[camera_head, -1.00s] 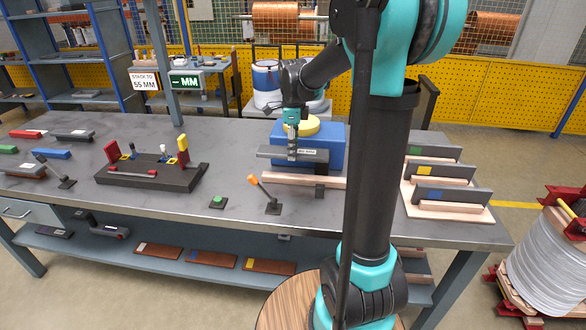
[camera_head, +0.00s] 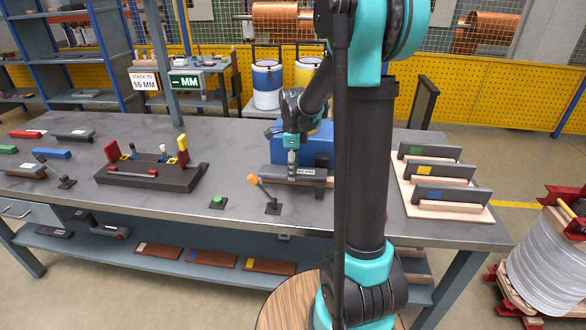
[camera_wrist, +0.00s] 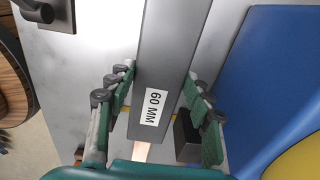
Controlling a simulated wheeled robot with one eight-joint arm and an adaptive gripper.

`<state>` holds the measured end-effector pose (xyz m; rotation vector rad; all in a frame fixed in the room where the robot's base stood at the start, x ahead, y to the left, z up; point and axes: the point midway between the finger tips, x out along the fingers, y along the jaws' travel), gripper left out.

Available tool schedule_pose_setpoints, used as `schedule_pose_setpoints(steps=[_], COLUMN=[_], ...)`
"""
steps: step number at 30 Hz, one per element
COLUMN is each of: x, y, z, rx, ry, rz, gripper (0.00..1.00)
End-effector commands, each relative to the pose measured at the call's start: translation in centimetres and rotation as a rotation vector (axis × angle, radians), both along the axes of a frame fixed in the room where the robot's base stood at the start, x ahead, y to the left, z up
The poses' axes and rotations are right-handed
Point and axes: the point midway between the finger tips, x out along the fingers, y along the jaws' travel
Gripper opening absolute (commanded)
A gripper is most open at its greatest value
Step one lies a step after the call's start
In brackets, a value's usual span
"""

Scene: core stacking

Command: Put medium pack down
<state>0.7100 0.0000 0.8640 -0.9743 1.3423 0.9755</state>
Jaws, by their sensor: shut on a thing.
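My gripper (camera_head: 292,172) is shut on a long dark grey pack (camera_head: 272,172). In the wrist view my gripper's green-padded fingers (camera_wrist: 160,103) stand on either side of the pack (camera_wrist: 168,50), whose white label reads "60 MM". The pack lies level, low over the bench, in front of the blue box (camera_head: 318,146). A pale wooden strip (camera_wrist: 143,151) shows partly beneath it in the wrist view, beside a black block (camera_wrist: 187,137). The contact under the pack is hidden.
A lever with an orange knob (camera_head: 252,179) stands close to the pack's front left. A green button (camera_head: 217,201) and a dark tool rack (camera_head: 150,178) are further left. A board (camera_head: 407,184) with several colour-marked packs is at right. A sign (camera_head: 143,82) reads "STACK TO 55 MM".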

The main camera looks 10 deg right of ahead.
Motion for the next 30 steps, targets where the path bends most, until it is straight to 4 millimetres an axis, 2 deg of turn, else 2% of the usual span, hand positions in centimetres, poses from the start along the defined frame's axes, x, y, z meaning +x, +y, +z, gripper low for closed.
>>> schedule_pose_setpoints(steps=[2,3,8,20,23,30], x=[0.0,0.0,0.0,0.0,0.0,0.0], y=[0.0,0.0,0.0,0.0,0.0,0.0], z=[-0.2,-0.3,-0.2,0.4,1.5,6.3], rx=[0.000,0.000,0.000,0.000,0.000,0.000], ry=[0.000,0.000,0.000,0.000,0.000,0.000], rz=[0.000,0.000,0.000,0.000,0.000,0.000], gripper=[0.00,0.52,0.72,0.72,0.72,0.72])
